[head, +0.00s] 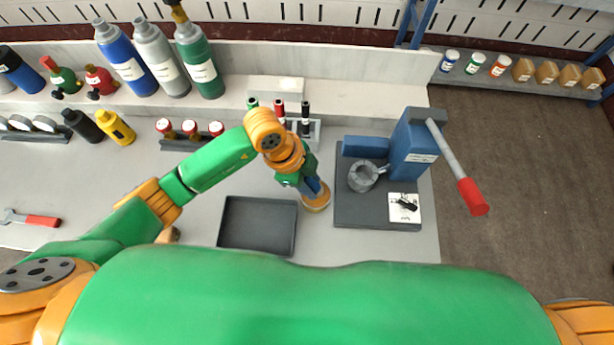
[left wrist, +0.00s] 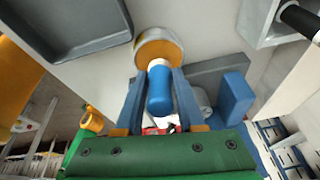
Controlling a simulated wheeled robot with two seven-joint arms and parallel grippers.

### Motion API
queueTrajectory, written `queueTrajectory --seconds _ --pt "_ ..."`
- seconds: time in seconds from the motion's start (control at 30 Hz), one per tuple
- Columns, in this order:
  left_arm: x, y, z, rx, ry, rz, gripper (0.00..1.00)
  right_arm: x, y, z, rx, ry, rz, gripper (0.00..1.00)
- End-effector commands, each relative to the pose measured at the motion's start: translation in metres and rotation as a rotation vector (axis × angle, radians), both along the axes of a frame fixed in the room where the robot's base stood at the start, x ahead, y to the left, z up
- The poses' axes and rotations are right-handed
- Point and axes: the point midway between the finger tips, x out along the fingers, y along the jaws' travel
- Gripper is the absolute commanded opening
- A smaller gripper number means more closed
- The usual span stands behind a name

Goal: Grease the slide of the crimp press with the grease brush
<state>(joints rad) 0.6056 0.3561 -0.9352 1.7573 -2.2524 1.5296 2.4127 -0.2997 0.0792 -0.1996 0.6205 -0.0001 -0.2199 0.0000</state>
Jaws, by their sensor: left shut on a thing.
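My left gripper (head: 313,188) is shut on the grease brush, and its fingers show at both sides of the blue handle (left wrist: 159,92) in the left wrist view. The brush's far end meets a round tan tin (head: 317,204), also in the left wrist view (left wrist: 146,45); the bristles are hidden, so I cannot tell how deep they sit. The blue crimp press (head: 412,155) stands on a dark grey base (head: 370,216) right of the tin, its lever ending in a red grip (head: 472,197). A grey round part (head: 363,175) lies left of its column. My right gripper is out of view.
An empty dark tray (head: 257,226) lies just left of the tin. A white card with a black piece (head: 404,208) lies on the press base. A rack with small red, green and black-topped items (head: 306,127) stands behind. Bottles (head: 200,62) line the back shelf.

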Motion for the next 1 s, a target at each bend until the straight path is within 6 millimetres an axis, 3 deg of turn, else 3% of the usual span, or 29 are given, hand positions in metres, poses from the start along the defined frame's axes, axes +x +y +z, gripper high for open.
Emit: queueTrajectory --seconds 1.0 --pt "0.0001 0.0003 -0.0061 0.0 0.0 0.0 0.0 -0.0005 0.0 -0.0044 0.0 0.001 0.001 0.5"
